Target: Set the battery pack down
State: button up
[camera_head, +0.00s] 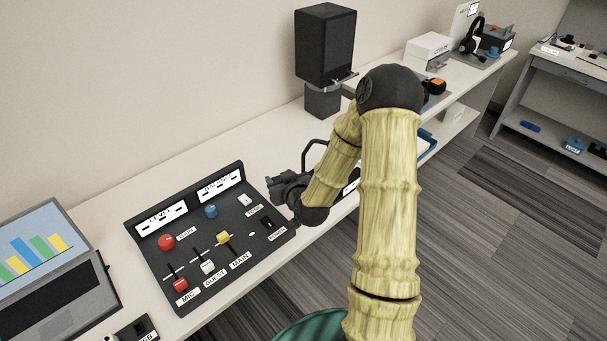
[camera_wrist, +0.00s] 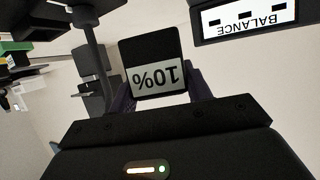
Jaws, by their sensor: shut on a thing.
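My gripper (camera_head: 284,186) is shut on the battery pack (camera_wrist: 150,50), a dark block with a white label reading 10%, upside down in the wrist view. In the wrist view the dark fingers hold it on its two sides. In the head view my gripper is just past the right edge of the control console, above the white desk (camera_head: 262,142); the pack cannot be told apart from the dark gripper there. Whether the pack touches the desk cannot be told.
The black control console (camera_head: 188,218) with knobs and sliders lies left of my gripper. A laptop (camera_head: 45,265) is further left. A black speaker (camera_head: 325,45) on a stand is behind. White desk is bare between speaker and console.

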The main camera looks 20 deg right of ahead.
jog(key=shift+m+h, duration=0.3)
jog(key=shift+h, duration=0.1)
jog(key=a, duration=0.2)
jog(key=w+a, duration=0.1)
jog(key=a, duration=0.1)
jog(key=shift+a+f, duration=0.15)
